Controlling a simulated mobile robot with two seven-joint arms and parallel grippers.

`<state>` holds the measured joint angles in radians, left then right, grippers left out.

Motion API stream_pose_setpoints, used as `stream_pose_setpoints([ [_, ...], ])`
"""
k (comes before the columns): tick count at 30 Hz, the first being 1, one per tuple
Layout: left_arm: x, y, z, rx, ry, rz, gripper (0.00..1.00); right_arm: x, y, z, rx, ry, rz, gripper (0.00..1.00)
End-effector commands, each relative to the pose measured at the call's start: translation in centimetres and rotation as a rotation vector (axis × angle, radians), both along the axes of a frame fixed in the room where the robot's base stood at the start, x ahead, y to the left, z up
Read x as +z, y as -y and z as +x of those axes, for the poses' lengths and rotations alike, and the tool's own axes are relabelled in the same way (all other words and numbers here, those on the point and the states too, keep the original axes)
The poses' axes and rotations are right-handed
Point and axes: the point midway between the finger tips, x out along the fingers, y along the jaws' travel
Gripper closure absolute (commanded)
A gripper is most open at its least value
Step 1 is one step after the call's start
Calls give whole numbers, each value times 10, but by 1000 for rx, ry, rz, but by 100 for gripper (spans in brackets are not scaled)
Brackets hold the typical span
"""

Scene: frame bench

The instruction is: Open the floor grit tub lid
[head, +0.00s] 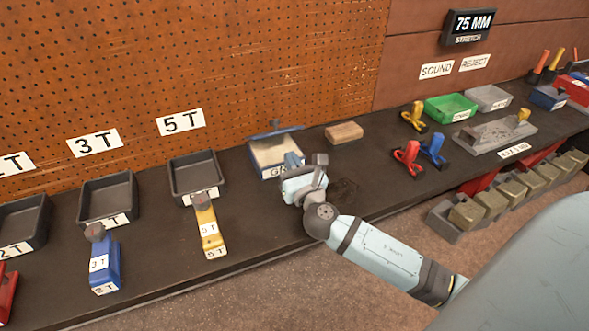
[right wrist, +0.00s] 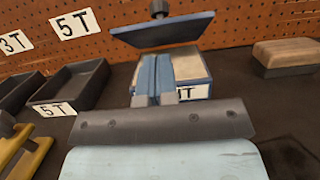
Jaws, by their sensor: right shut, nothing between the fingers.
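The grit tub (head: 262,174) is a small blue box with a partly hidden label on its front, standing on the dark bench. Its pale contents show from above. Its blue lid (head: 275,132) is raised and tilted at the back edge. In the right wrist view the lid (right wrist: 162,34) stands above the tub (right wrist: 207,72), with a dark knob (right wrist: 159,8) on its far side. My right gripper (head: 292,160) is shut and empty at the tub's front right; its fingers (right wrist: 156,62) hide part of the tub. My left gripper is not in view.
A sanding-block-like brown block (head: 344,132) lies right of the tub. A black 5T tray (head: 196,178) and yellow 5T tool (head: 208,232) are to its left. Red (head: 407,157) and blue (head: 433,149) clamp-like tools stand farther right. A pegboard wall (head: 230,60) rises behind.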

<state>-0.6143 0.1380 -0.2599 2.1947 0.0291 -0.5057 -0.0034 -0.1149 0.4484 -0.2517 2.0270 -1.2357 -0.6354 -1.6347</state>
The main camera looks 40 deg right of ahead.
Motion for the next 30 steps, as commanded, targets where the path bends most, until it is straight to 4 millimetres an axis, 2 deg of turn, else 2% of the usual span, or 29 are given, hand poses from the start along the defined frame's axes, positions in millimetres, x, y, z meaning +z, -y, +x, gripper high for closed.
stream_pose_setpoints([
  [4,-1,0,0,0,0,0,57,6,6,27,0,2,0,100],
  [10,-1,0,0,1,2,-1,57,10,11,48,1,0,1,100],
  [23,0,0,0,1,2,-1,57,10,13,53,1,-2,2,100],
  [30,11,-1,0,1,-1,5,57,17,13,54,1,-17,5,100],
])
